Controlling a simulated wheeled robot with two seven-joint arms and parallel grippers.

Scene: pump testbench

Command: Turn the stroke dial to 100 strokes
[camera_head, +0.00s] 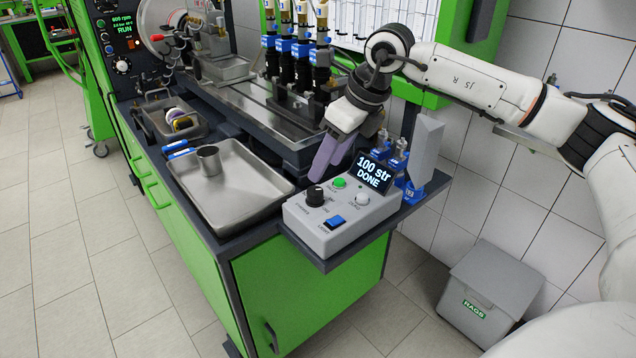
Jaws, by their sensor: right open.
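A light grey control box (338,218) sits on the bench's right corner. Its black stroke dial (315,195) is at the left of the top face. A green button (339,182), a white button (362,199) and a blue rocker switch (334,222) are beside it. The box's display (372,173) reads "100 str DONE". My right gripper (327,170) hangs above the back of the box, pointing down, behind the dial and apart from it. Its purple fingers are open and hold nothing visible. My left gripper is not in view.
Several injectors stand at the back. A panel at upper left reads "600 rpm RUN". A grey RAGS bin (490,290) stands on the floor at right.

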